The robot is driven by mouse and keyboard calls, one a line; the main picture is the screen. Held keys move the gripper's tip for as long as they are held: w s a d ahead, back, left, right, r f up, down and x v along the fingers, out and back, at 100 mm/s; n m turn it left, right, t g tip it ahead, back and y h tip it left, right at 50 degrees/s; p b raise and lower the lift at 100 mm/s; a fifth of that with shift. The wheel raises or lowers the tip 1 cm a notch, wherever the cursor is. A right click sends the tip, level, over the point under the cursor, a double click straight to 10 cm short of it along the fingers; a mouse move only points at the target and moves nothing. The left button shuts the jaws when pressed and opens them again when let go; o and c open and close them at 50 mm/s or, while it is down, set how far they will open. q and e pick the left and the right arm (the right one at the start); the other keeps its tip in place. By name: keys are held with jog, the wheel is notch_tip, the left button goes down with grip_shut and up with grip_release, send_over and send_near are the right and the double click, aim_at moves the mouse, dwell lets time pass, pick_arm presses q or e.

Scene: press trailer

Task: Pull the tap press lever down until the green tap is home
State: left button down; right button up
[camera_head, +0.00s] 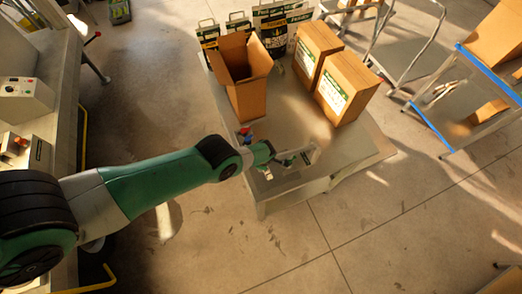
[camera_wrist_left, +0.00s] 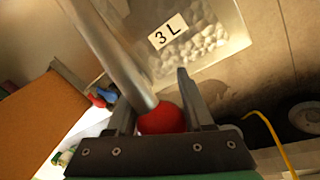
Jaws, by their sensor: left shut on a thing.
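The press lever is a grey metal bar (camera_wrist_left: 110,52) ending in a red ball knob (camera_wrist_left: 163,119), seen in the left wrist view. My left gripper (camera_wrist_left: 158,103) has one finger on each side of the knob and is shut on it. In the head view my left gripper (camera_head: 270,157) is over the near part of the grey table (camera_head: 352,148), where the lever is too small to make out. A small green part (camera_wrist_left: 65,157) shows at the lower left of the wrist view; I cannot tell if it is the tap. My right gripper is not in view.
An open carton (camera_head: 246,98) and two closed cartons (camera_head: 346,86) stand on the table, with several bags (camera_head: 272,32) behind. A clear container marked 3 L (camera_wrist_left: 207,48) is beyond the lever. A blue-edged cart (camera_head: 430,122) stands at right. The floor in front is clear.

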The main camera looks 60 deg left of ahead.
pick_arm(q)
jog(key=shift+w+r, duration=0.2)
jog(key=shift+w, duration=0.2)
dwell(0.4)
jog(key=c, duration=0.7)
grip_release()
jog(key=shift+o, duration=1.3)
jog(key=shift+w, duration=0.2)
jog(key=shift+o, duration=0.7)
jog(key=shift+s, duration=0.25)
jog(key=shift+f, duration=0.1)
